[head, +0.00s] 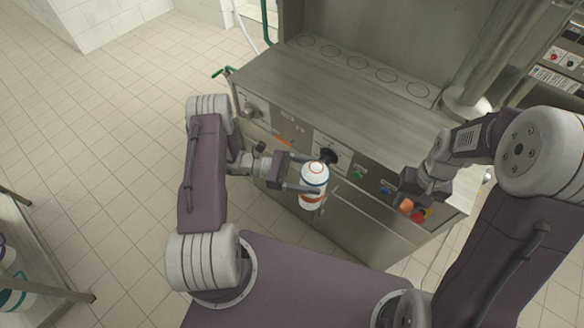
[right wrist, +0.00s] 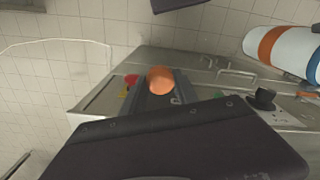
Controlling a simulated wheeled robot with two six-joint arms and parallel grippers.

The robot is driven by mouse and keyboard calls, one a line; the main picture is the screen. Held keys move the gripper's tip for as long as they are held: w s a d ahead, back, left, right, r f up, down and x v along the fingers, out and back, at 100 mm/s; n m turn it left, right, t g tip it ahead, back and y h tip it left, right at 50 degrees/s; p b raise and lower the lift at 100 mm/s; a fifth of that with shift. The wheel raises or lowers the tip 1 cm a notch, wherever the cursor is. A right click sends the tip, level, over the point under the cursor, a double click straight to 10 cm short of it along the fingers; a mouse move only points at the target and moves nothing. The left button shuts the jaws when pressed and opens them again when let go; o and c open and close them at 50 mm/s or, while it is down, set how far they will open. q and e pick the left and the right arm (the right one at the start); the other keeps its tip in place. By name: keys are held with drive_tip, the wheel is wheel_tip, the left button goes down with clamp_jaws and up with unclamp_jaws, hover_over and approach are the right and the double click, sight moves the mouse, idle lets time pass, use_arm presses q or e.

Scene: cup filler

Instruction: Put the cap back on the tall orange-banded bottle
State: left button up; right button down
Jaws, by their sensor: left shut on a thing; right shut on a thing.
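The tall white bottle (head: 313,188) with an orange band is held by my left gripper (head: 305,178), shut around its side, in front of the machine. The cap also shows in the right wrist view (right wrist: 160,80).
A steel machine (head: 350,95) with knobs and coloured buttons stands behind both grippers. A black knob (head: 328,156) is just behind the bottle. A red and yellow button (head: 418,215) sits near the cap. A shelf (head: 45,290) with containers is at the lower left.

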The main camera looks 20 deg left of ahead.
sight(326, 179)
use_arm(q)
drive_tip(key=shift+w+d+f+m+g, duration=0.15)
drive_tip(key=shift+d+m+g, duration=0.4)
drive_tip(key=shift+d+g, duration=0.4)
drive_tip(key=shift+w+d+m+g, duration=0.1)
drive_tip(key=shift+d+m+g, duration=0.45)
drive_tip(key=shift+d+g, duration=0.35)
drive_tip(key=shift+d, duration=0.1)
